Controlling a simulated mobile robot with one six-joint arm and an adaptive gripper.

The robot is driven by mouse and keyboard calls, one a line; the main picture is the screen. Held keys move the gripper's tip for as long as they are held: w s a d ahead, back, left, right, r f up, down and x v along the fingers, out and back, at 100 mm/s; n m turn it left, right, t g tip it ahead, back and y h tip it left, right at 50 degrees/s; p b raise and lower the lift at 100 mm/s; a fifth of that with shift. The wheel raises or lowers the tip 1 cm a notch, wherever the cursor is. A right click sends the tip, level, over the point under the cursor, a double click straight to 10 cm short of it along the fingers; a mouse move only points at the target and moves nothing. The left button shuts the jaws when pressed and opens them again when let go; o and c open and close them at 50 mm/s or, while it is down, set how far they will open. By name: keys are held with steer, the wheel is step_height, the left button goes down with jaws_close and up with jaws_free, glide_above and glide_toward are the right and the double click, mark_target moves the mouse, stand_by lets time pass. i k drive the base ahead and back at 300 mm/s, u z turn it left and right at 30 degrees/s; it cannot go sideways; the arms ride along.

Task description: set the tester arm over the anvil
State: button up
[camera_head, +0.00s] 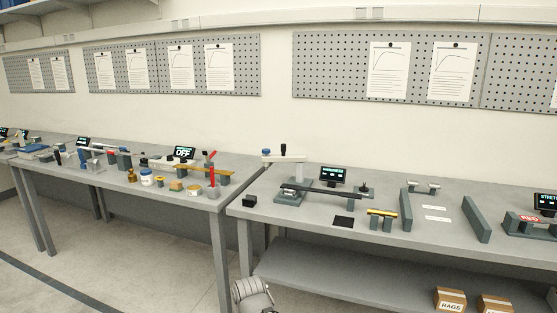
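A tester stands on the right-hand bench, with a small screen (333,175) that seems to read "HARDNESS". Its pale horizontal arm (285,159) sits high on a column, with a dark knob on top and a blue-topped part at its left end. A long dark bar (308,192) lies low in front of the column, above a grey base block (290,198). I cannot tell which part is the anvil; it is small or hidden here. A rounded grey part of my own arm shows at the bottom edge, far from the tester. My gripper is not in view.
The right bench (290,221) also holds a black block (248,201), a dark pad (344,221), a yellow-topped stand (382,218) and upright grey plates (406,209). The left bench (200,203) carries bottles and red-handled tools. Boxes (451,299) sit on the lower shelf.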

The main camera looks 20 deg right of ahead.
mark_target(283, 158)
steer(key=z, duration=0.45)
steer(key=i, duration=1)
steer(key=z, duration=1.1)
steer(key=k, duration=0.15)
steer(key=u, duration=0.2)
